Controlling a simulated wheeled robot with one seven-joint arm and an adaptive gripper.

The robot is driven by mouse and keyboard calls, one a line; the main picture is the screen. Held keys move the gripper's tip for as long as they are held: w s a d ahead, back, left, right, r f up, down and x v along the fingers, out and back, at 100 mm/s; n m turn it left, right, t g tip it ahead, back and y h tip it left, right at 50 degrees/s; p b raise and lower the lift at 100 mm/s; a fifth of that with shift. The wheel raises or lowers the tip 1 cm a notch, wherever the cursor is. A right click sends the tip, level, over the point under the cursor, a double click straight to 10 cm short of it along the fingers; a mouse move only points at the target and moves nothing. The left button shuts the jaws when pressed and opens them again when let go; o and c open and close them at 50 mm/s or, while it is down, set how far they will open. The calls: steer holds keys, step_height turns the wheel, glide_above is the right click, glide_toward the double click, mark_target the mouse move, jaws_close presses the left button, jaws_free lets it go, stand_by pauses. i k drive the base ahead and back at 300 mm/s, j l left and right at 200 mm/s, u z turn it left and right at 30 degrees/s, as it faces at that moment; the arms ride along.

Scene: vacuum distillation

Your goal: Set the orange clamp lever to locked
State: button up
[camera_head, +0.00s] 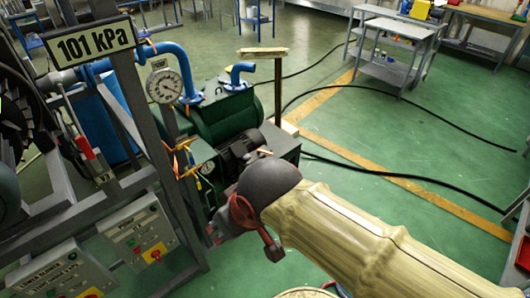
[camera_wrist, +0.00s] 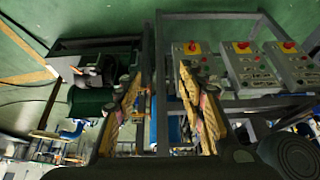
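Small orange clamp parts (camera_head: 183,145) show in the head view on the grey post below the round gauge (camera_head: 164,86). They are too small to tell which one is the lever or how it is set. In the wrist view I cannot make out the orange lever. My gripper (camera_wrist: 160,105) is open in the wrist view, its two yellowish-padded fingers wide apart with nothing held between them. The wrist is right of and below the orange parts.
A grey frame carries a "101 kPa" sign (camera_head: 92,43) and control boxes with red knobs (camera_head: 138,232). A green pump (camera_head: 225,115) with blue pipes stands behind. A red-handled part (camera_head: 84,147) is at left. Cables cross the open green floor at right.

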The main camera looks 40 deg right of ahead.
mark_target(258, 151)
steer(key=i+l+z, duration=0.15)
steer(key=i+l, duration=1.3)
steer(key=i, duration=0.1)
